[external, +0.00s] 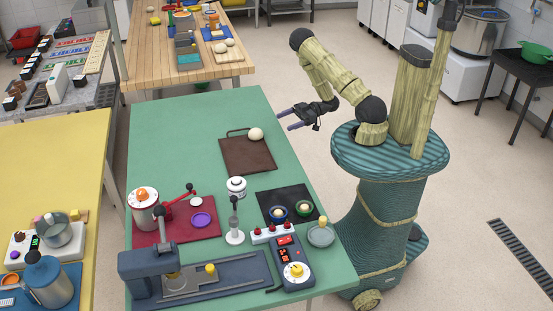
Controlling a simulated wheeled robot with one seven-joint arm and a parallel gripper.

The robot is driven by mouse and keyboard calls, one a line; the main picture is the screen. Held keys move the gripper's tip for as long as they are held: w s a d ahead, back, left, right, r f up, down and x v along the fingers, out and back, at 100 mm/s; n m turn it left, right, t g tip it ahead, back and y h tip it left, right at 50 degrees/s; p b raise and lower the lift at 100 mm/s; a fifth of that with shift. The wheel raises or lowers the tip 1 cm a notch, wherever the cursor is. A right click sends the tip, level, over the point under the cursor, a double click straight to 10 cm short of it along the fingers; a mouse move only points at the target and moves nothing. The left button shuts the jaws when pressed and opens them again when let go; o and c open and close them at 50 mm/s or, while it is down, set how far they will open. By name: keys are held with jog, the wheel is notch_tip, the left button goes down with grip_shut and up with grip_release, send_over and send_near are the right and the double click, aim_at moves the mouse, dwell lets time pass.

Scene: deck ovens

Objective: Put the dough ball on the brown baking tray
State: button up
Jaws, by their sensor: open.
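The dough ball (256,134) is pale and round. It sits at the upper right edge of the brown baking tray (247,158) on the green table; whether it rests fully inside the tray or on its rim I cannot tell. A dark handle loop shows at the tray's far left end. My gripper (284,119) is open and empty, its fingers pointing left over the table's right edge. It is to the right of the dough ball and apart from it.
The green table's (175,120) far left part is clear. Nearer stand a red mat (172,237) with a pot, a white stand (235,225), a dark mat (272,197) with small bowls, a press (150,275) and a control box (292,270). A wooden table (150,70) behind holds other pale balls.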

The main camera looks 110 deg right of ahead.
jog(key=n+g+h, duration=0.2)
jog(key=g, duration=0.3)
send_near(257, 136)
jog(key=w+d+f, duration=0.1)
jog(key=f, duration=0.1)
jog(key=w+d+f, duration=0.1)
jog(key=w+f, duration=0.1)
jog(key=shift+w+d, duration=0.35)
jog(key=shift+d, duration=0.05)
jog(key=w+a+r, duration=0.1)
jog(key=w+a+r+g+h, duration=0.1)
jog(key=w, duration=0.1)
jog(key=w+a+r+g, duration=0.1)
jog(key=shift+w+a+m+h, duration=0.15)
jog(key=shift+w+m+h, duration=0.1)
jog(key=shift+m+h, duration=0.15)
jog(key=s+a+r+m+g, duration=0.1)
jog(key=s+a+r+g, duration=0.2)
jog(key=a, duration=0.7)
jog(key=s+a+r+m+g+y, duration=0.1)
jog(key=s+a+r, duration=0.4)
jog(key=a, duration=0.6)
jog(key=shift+m+g, duration=0.7)
jog(key=shift+g, duration=0.5)
jog(key=shift+a+r, duration=0.15)
jog(key=w+p+v, duration=0.1)
jog(key=p+v, duration=0.6)
jog(key=shift+w+r+p, duration=0.3)
jog(key=shift+r, duration=0.1)
